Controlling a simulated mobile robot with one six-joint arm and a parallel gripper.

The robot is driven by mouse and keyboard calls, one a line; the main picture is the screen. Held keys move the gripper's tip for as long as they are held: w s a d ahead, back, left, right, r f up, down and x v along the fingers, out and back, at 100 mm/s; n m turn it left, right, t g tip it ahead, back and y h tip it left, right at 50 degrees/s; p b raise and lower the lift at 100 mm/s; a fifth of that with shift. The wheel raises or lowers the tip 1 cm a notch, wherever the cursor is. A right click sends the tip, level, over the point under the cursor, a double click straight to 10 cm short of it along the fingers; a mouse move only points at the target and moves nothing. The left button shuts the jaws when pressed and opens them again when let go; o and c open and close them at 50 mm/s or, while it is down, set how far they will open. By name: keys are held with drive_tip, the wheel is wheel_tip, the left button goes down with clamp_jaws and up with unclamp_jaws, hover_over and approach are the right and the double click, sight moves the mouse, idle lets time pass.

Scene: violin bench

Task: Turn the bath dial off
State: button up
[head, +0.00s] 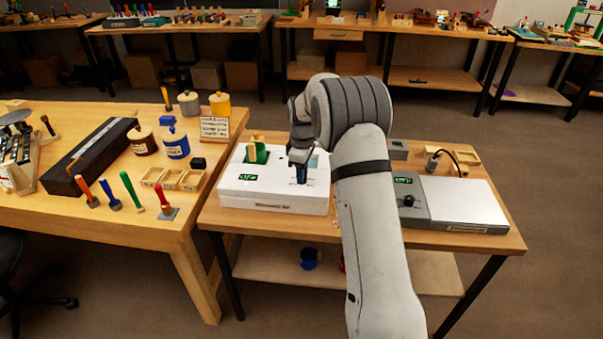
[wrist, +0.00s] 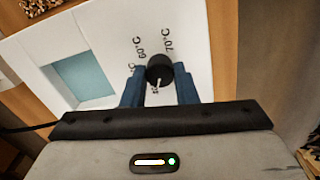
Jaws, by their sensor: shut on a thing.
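The bath (head: 262,187) is a white box with a green display, on the small wooden table in the head view. Its dial (wrist: 159,70) is a round black knob with a pale pointer line, on the white face in the wrist view. Labels reading 60°C and 70°C are printed beside it; another label is partly hidden. My gripper (wrist: 160,84) has its blue fingers on either side of the dial and is shut on it. In the head view my gripper (head: 301,174) reaches down onto the bath's right part, and the dial is hidden there.
A grey device (head: 455,204) with a black knob and green display stands right of the bath, beyond my arm. A green container (head: 257,153) sits in the bath's top. The larger bench (head: 120,250) at left holds jars, tools and small trays.

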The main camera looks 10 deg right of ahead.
drive_tip(key=n, duration=0.5)
drive_tip(key=shift+w+r+n, duration=0.1)
drive_tip(key=shift+r+n, duration=0.1)
drive_tip(key=shift+n, duration=0.1)
drive_tip(key=n, duration=0.5)
drive_tip(key=shift+n, duration=0.3)
drive_tip(key=o, duration=1)
drive_tip(key=shift+f, duration=0.1)
wheel_tip(320, 180, up, 8)
drive_tip(key=shift+f+b, duration=0.25)
drive_tip(key=shift+b, duration=0.15)
drive_tip(key=shift+r, duration=0.15)
